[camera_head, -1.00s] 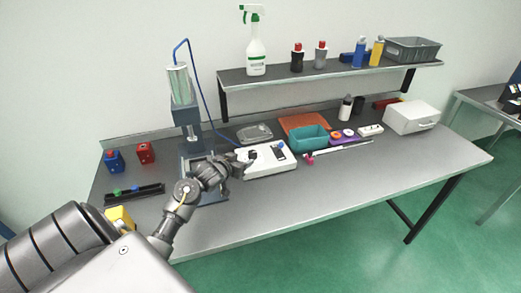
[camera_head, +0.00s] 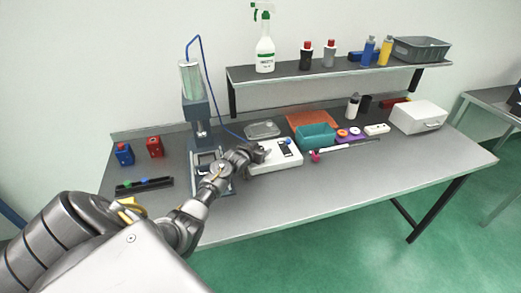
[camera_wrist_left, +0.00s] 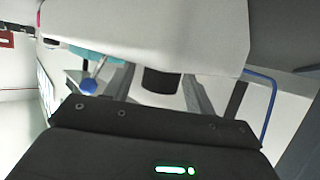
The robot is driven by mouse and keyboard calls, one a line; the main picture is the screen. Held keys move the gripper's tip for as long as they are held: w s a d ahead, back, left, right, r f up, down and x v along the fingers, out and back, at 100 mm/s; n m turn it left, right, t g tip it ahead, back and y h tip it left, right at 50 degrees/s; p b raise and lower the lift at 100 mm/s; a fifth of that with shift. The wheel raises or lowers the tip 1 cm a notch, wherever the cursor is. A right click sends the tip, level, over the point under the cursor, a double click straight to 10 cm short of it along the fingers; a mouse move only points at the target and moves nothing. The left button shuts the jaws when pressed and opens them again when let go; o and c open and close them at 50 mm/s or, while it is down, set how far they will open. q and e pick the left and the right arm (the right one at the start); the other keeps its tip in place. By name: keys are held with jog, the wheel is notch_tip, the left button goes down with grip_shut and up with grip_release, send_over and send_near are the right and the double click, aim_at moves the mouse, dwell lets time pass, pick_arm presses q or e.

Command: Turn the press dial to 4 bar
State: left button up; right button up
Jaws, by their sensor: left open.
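The press (camera_head: 196,110) stands at the back left of the bench, and a blue hose runs from its top to the white control box (camera_head: 290,162). My left gripper (camera_head: 262,153) is at the left part of this box. In the left wrist view the white box (camera_wrist_left: 165,25) fills the top, and a black dial (camera_wrist_left: 160,82) sticks out from it between the two open fingers of my left gripper (camera_wrist_left: 157,92). A gap shows on both sides of the dial. Its pointer and scale cannot be read. My right gripper is not in view.
A teal bin (camera_head: 316,137) stands right of the box. A black rack (camera_head: 145,186) and the blue and red blocks (camera_head: 124,154) are at the left. The front of the bench is clear.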

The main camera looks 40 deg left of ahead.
pick_arm(q)
jog(key=shift+s+r, duration=0.1)
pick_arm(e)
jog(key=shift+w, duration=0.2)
pick_arm(q)
jog(key=shift+c, duration=0.9)
jog(key=c, duration=0.7)
jog(key=shift+d, duration=0.15)
jog(key=shift+c, duration=0.5)
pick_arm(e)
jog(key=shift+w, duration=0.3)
pick_arm(q)
jog(key=shift+n+y, duration=0.3)
